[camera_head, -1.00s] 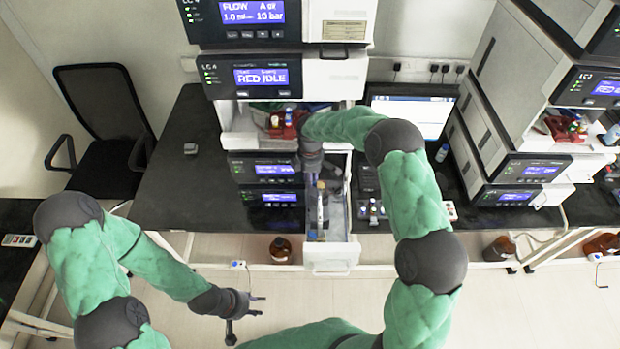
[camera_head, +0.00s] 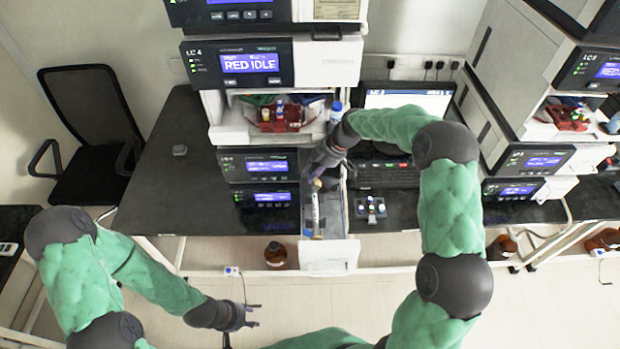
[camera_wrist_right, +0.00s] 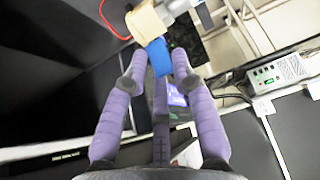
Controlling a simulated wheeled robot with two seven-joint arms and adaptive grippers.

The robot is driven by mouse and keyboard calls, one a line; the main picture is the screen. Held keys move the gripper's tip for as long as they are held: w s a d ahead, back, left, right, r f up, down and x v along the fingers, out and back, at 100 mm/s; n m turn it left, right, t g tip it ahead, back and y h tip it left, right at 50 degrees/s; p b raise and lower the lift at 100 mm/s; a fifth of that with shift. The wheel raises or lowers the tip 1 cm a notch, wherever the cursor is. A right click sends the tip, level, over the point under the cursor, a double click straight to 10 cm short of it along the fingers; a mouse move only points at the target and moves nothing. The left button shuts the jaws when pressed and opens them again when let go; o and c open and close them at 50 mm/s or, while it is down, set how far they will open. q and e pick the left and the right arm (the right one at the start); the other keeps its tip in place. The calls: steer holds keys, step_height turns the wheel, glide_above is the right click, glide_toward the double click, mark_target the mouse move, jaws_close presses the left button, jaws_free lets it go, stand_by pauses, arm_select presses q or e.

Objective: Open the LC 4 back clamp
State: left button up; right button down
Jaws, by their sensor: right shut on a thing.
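The LC 4 stack (camera_head: 250,63) stands left of centre in the head view, its display reading RED IDLE. Its lower drawer (camera_head: 330,257) is pulled out, with a slim pale column (camera_head: 316,210) with a yellowish top inside. My right gripper (camera_head: 318,178) reaches in from the right at the column's upper end. In the right wrist view its purple fingers (camera_wrist_right: 156,78) are shut on a blue piece (camera_wrist_right: 160,60) against a beige block (camera_wrist_right: 147,25). I cannot tell for sure whether the blue piece is the back clamp. My left gripper (camera_head: 252,315) is open and empty, low and left.
A red vial tray (camera_head: 283,115) sits in the open bay above the drawer. A small bottle (camera_head: 336,112) stands near my right wrist. A keyboard (camera_head: 385,173), a dark block with vials (camera_head: 370,208) and another stack (camera_head: 530,162) lie to the right. The bench left is mostly clear.

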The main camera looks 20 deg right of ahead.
steer(key=shift+s+d+f+t+y+b, duration=0.45)
steer(key=shift+y+b, duration=1.35)
steer(key=shift+b, duration=2.8)
steer(key=shift+s+d+f+t+y+b, duration=0.1)
steer(key=shift+d+f+t+y+b, duration=1.2)
steer(key=shift+b, duration=3.3)
steer(key=shift+s+d+r+g+y+b, duration=0.1)
steer(key=shift+s+d+g+y+b, duration=0.25)
steer(key=shift+y+b, duration=3.1)
steer(key=shift+d+h+b, duration=0.2)
steer(key=shift+h+b, duration=0.35)
steer(key=shift+b, duration=1.65)
steer(key=shift+r, duration=0.1)
steer(key=c, duration=1.3)
jaws_free()
steer(key=shift+o, duration=0.7)
steer(key=shift+s+r, duration=0.1)
steer(key=shift+r, duration=0.1)
steer(key=shift+t, duration=0.3)
